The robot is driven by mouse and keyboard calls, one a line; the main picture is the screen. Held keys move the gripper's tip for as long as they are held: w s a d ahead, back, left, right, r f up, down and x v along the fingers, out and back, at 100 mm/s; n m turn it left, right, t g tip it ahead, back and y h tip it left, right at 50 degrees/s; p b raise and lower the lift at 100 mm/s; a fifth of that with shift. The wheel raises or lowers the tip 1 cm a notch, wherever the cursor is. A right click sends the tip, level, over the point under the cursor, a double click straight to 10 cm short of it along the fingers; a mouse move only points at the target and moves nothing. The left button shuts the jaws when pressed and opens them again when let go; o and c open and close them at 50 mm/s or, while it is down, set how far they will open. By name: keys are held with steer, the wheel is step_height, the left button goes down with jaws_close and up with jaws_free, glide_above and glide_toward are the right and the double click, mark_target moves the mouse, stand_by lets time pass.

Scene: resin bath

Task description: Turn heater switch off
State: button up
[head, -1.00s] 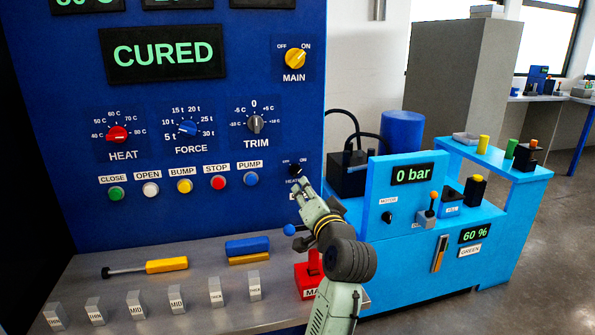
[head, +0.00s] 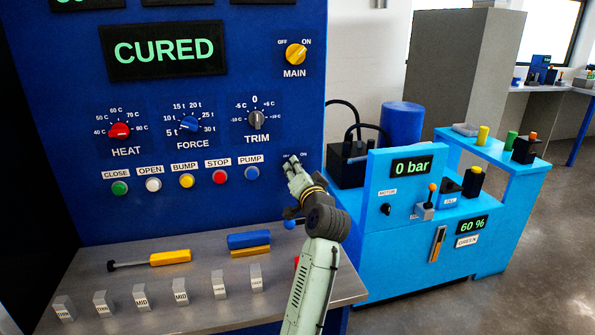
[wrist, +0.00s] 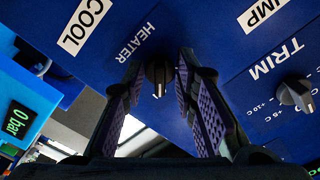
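The heater switch (wrist: 158,76) is a small black rotary knob on the blue panel, beside the HEATER label in the wrist view. In the head view my gripper covers it, with only the small OFF and ON marks showing above. My gripper (head: 293,163) is at the panel's lower right edge. In the wrist view its two purple-padded fingers (wrist: 162,68) are apart, one on each side of the knob, with gaps visible. I cannot tell whether the tips reach past the knob's face, nor which mark the knob points to.
The TRIM knob (head: 256,120) and blue PUMP button (head: 252,173) are left of my gripper. The MAIN switch (head: 295,54) is above. A grey shelf (head: 205,300) below holds several small blocks and a yellow-handled tool (head: 170,257). A light-blue machine (head: 410,260) stands right.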

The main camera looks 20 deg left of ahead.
jaws_close()
stand_by(0.5)
steer(key=shift+w+d+n+b, duration=0.15)
steer(key=shift+n+b, duration=1.95)
steer(key=shift+n, duration=2.4)
steer(key=shift+w+d+n+b, duration=0.15)
steer(key=shift+n+b, duration=1.95)
steer(key=shift+n, duration=2.4)
steer(key=shift+s, duration=0.1)
